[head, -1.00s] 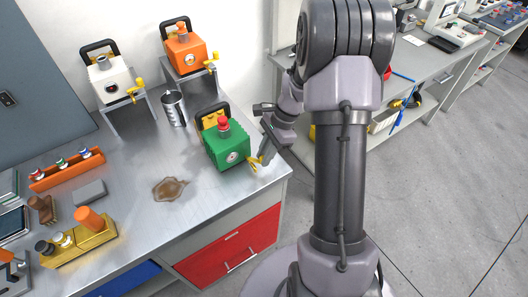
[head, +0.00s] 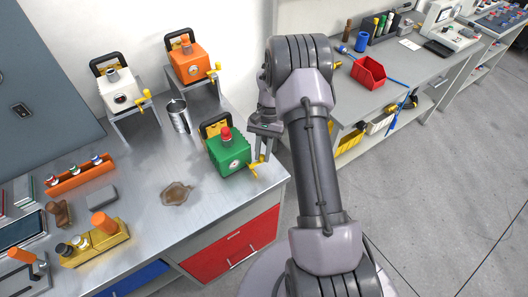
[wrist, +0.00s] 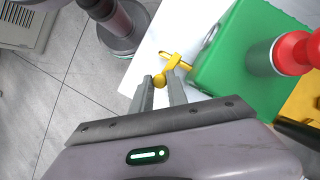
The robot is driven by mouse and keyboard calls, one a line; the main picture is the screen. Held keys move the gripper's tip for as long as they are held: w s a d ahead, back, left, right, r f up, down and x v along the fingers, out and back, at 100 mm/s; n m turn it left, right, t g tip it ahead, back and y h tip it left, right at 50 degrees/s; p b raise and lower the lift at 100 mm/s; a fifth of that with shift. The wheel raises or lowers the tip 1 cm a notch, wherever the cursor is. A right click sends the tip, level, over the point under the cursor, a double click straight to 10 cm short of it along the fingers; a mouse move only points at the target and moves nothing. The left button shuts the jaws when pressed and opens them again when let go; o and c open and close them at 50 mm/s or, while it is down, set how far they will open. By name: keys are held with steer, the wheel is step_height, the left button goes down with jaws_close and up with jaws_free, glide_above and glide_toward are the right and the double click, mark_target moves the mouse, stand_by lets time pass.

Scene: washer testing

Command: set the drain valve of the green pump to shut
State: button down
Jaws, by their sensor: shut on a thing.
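The green pump (head: 229,155) stands on the steel bench near its right front corner, with a red-capped grey post (head: 226,137) on top. Its yellow drain valve handle (head: 261,160) sticks out at the pump's right side. My gripper (head: 260,157) reaches down beside the pump at that handle. In the wrist view the two grey fingers (wrist: 161,82) are around the round yellow knob (wrist: 160,81) of the handle, and the green body (wrist: 232,62) is just to the right. The fingers partly hide the handle in the head view.
A white pump (head: 122,96) and an orange pump (head: 189,64) stand on raised stands behind, each with a yellow handle. A metal can (head: 179,117) is close to the green pump. A brown puddle (head: 176,193) lies in front. Floor is clear at right.

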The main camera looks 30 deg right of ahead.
steer(key=shift+w+n, duration=0.2)
steer(key=shift+n, duration=0.3)
steer(key=c, duration=1.3)
jaws_free()
